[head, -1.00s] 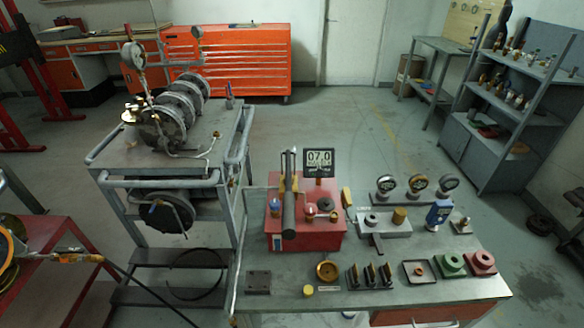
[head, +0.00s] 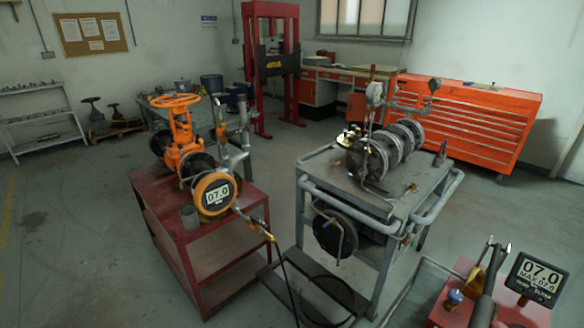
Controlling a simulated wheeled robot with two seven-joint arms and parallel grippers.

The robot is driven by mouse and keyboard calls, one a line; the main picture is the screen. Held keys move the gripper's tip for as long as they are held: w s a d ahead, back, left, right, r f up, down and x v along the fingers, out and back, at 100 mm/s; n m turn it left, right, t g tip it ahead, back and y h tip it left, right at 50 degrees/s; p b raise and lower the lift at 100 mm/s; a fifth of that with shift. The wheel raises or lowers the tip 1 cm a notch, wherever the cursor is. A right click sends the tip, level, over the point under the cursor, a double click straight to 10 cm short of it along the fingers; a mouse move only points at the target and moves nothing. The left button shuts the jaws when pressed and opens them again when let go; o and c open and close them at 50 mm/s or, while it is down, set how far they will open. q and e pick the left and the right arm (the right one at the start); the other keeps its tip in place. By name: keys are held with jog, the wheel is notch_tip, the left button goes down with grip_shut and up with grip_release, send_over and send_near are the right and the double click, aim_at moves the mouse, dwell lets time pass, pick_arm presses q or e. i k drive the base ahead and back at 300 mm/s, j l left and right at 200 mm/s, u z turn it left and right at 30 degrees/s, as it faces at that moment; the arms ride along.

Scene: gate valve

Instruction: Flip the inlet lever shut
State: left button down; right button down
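An orange gate valve (head: 182,140) with an orange handwheel (head: 175,101) stands on a red cart (head: 168,222). A hose line with a yellow-brass fitting (head: 262,231) runs from the valve's right side down to the floor. Neither of my grippers is in view.
A grey cart (head: 335,172) with flanged pipework stands to the right. A red pump unit (head: 458,290) with a 07.0 display (head: 538,275) is at the lower right. Open floor (head: 70,230) lies left of the red cart. A red press frame (head: 270,60) stands behind.

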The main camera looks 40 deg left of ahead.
aim_at(254, 218)
jog(key=u, duration=1.5)
